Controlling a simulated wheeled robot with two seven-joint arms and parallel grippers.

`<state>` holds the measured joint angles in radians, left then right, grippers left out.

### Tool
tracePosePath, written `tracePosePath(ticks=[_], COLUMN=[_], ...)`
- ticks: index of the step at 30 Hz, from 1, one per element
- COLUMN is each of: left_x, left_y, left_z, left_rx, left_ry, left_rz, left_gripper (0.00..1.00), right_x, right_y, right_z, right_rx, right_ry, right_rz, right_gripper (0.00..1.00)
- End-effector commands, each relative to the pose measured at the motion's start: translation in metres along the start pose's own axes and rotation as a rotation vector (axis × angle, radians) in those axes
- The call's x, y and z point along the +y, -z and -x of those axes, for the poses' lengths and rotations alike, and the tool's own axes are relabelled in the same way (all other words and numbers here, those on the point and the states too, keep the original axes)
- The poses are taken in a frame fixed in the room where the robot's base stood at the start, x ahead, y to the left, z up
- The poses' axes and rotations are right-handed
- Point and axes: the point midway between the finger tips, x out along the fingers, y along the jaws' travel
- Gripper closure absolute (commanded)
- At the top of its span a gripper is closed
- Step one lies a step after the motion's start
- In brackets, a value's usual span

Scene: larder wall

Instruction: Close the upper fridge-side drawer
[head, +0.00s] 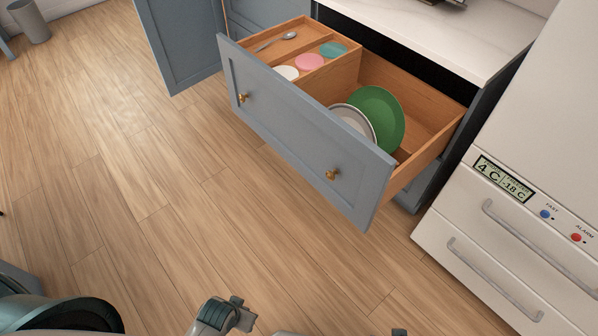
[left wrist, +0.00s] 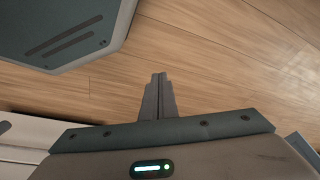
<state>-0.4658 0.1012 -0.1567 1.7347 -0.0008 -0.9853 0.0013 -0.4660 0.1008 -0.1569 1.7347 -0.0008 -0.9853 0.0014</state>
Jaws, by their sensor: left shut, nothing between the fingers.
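The upper drawer beside the fridge is pulled well out, with a grey-blue front (head: 290,125) and two brass knobs, one to the left (head: 242,98) and one to the right (head: 332,174). Its wooden inside holds a green plate (head: 377,118), a pale plate (head: 352,120), a spoon (head: 275,41) and several coloured round pieces. My left gripper (head: 238,312) is low in the head view, over the floor and apart from the drawer front. In the left wrist view its fingers (left wrist: 158,92) are together and empty. Only a small dark part, perhaps my right gripper (head: 400,332), shows at the bottom edge.
The white fridge (head: 490,245) with two handles stands close right of the drawer. A white counter (head: 440,35) is above and behind it. A blue-grey cabinet door (head: 180,45) stands open at its left. The wooden floor (head: 180,190) in front is clear. A grey bin (head: 30,20) is far left.

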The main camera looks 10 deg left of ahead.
Motion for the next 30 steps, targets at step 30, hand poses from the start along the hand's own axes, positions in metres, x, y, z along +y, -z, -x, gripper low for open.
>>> tracePosePath(ticks=[30], left_x=[-0.064], left_y=[0.138], left_z=[0.145], left_rx=[0.365], left_ry=[0.245], left_rz=[-0.187], left_gripper=[1.00], right_x=[0.009], right_y=[0.029], right_z=[0.098], right_rx=[0.016], right_ry=[-0.011], right_rz=[-0.010], right_gripper=[0.44])
